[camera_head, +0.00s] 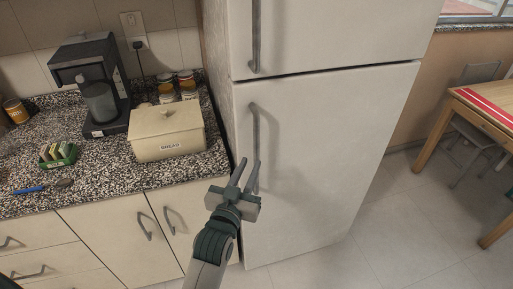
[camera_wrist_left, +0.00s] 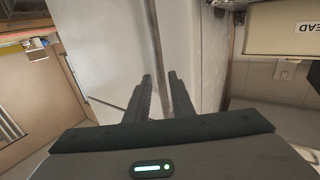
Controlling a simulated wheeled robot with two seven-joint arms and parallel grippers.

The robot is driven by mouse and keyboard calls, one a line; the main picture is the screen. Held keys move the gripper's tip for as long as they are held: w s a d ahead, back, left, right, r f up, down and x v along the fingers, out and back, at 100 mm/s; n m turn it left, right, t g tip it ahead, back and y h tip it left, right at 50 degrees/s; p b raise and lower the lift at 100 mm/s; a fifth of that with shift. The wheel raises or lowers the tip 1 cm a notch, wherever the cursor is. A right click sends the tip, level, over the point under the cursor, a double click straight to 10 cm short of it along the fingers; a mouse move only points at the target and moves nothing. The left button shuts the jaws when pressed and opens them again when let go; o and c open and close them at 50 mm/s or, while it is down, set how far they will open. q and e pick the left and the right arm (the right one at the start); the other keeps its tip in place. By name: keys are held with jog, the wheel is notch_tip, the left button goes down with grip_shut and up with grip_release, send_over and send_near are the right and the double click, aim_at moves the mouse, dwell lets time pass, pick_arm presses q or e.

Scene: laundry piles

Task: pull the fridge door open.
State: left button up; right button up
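The white fridge has a lower door (camera_head: 320,150) that looks shut, with a long grey vertical handle (camera_head: 255,125) near its left edge. My left gripper (camera_head: 248,164) is in front of the handle's lower part, its two fingers apart and pointing up at it. In the left wrist view the fingers (camera_wrist_left: 158,78) stand apart, and a narrow dark bar, probably the handle (camera_wrist_left: 156,30), runs down toward the gap between them. I cannot tell whether they touch it. My right gripper is not in view.
A granite counter (camera_head: 100,190) stands left of the fridge, with a bread box (camera_head: 167,135) close to the fridge's side and a coffee maker (camera_head: 90,80) behind. The floor (camera_head: 400,235) front right of the fridge is clear. A wooden table (camera_head: 465,115) and chair stand at right.

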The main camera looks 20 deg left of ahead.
aim_at(256, 153)
pick_arm(q)
jog(key=w+p, duration=0.1)
jog(key=w, duration=0.6)
jog(key=shift+w, duration=0.2)
grip_shut()
